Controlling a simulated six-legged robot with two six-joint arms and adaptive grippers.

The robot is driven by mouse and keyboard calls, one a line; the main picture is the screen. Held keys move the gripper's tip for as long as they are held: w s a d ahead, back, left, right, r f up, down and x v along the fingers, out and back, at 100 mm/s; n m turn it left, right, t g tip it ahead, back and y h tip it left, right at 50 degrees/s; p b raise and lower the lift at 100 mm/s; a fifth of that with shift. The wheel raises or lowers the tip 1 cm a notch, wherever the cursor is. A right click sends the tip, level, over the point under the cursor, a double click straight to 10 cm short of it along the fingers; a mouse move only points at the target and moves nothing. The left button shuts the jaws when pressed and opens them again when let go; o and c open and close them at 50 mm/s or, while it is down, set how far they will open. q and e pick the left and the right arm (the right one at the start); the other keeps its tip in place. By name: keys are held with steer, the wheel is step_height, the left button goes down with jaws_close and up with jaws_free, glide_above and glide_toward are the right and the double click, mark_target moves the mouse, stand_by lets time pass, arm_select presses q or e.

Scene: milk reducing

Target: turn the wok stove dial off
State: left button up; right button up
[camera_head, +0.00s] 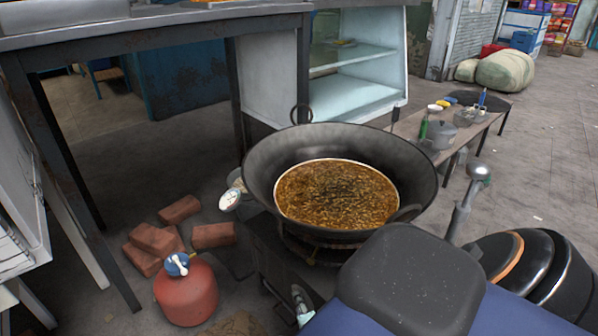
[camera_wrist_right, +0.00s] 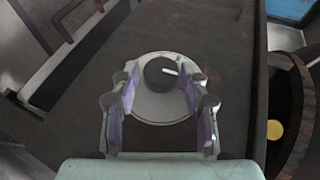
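The stove dial (camera_wrist_right: 160,72) is a dark round knob with a white pointer mark on a pale round plate (camera_wrist_right: 163,103); the mark points to the right in the right wrist view. My right gripper (camera_wrist_right: 161,88) is open, with one finger on each side of the dial and a gap to the knob. In the head view only a pale part of it (camera_head: 302,303) shows at the stove's front, beside my arm, and the dial is hidden. The black wok (camera_head: 262,165) sits on the stove (camera_head: 278,262) and holds brown bubbling liquid (camera_head: 335,195). My left gripper is not in view.
A red gas cylinder (camera_head: 187,295) with a blue valve stands left of the stove, near several bricks (camera_head: 180,209). A round gauge (camera_head: 229,199) is beside the wok. A low table (camera_head: 470,128) with utensils stands behind right. Black pans (camera_head: 545,265) are at the lower right.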

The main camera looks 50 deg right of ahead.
steer(key=shift+o, duration=1.2)
steer(key=shift+w, duration=0.1)
steer(key=shift+a+r, duration=0.1)
steer(key=v, duration=1.2)
